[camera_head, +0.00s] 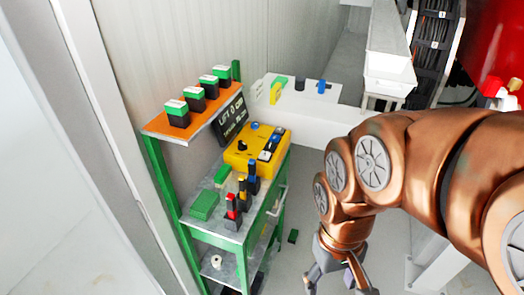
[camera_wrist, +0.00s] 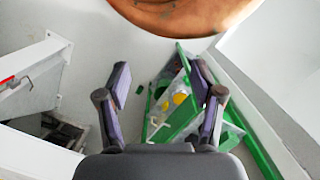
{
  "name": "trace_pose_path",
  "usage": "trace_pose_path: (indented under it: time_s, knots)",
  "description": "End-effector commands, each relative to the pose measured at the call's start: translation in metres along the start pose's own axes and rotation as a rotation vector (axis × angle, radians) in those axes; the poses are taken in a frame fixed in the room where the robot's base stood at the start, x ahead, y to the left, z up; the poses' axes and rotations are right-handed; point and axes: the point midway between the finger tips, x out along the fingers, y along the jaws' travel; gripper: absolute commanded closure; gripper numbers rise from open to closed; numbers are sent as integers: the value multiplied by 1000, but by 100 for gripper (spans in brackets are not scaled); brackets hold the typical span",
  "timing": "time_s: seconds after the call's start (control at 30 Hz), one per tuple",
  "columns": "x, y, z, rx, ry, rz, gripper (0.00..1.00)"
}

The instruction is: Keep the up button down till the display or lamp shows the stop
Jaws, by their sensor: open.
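A yellow control box (camera_head: 240,163) sits on the green-framed cart, with dark switches and a blue knob on its top. I cannot tell which control is the up button. A black display (camera_head: 231,115) stands behind the box and reads "LIFT 0" with smaller text too small to make out. I cannot make out a lit lamp. My gripper (camera_head: 340,282) hangs at the bottom of the head view, to the right of the cart and apart from the box. In the wrist view my gripper (camera_wrist: 160,82) is open with nothing between its fingers.
The green cart (camera_head: 163,180) has an orange top shelf (camera_head: 154,125) with several green-and-black blocks. A white bench (camera_head: 315,117) stands behind.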

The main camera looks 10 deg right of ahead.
Motion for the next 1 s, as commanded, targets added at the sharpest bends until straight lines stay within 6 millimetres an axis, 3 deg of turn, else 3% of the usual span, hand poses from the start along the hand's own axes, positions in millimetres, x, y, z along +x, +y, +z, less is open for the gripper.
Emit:
trace_pose_path:
  time_s: [0.47, 1.0]
  knots:
    - [0, 0, 0, 0, 0, 0, 33]
    - [0, 0, 0, 0, 0, 0, 89]
